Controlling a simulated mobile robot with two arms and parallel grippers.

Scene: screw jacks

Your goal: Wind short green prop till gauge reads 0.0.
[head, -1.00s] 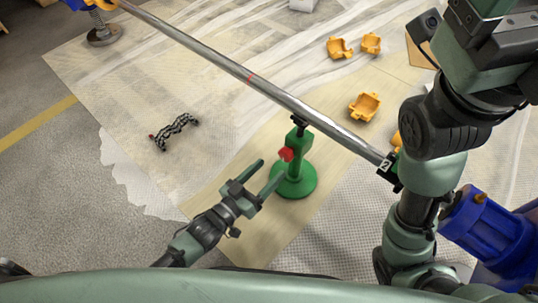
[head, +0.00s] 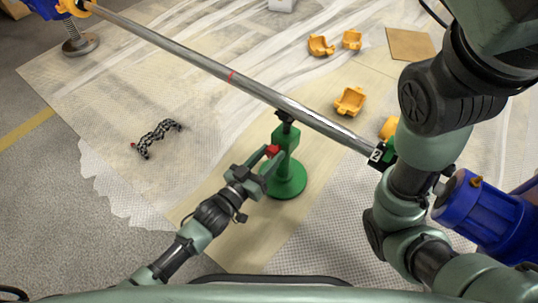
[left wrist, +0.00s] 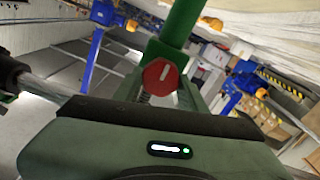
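The short green prop (head: 285,140) stands upright on its round green base, its black top under the long metal pipe (head: 235,78). A red knob (head: 271,151) sits on its side; in the left wrist view the red knob (left wrist: 160,77) shows a short white mark, close ahead of the gripper. My left gripper (head: 273,161) is at the prop, its fingers apart on either side of the knob; contact is unclear. The green prop post (left wrist: 180,28) rises behind the knob there. No gauge reading is legible. My right arm is at the right; its gripper is out of view.
Several orange shells (head: 350,101) and a black-and-white jointed object (head: 156,138) lie on the sheeting. A blue cylinder (head: 468,203) is at the right.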

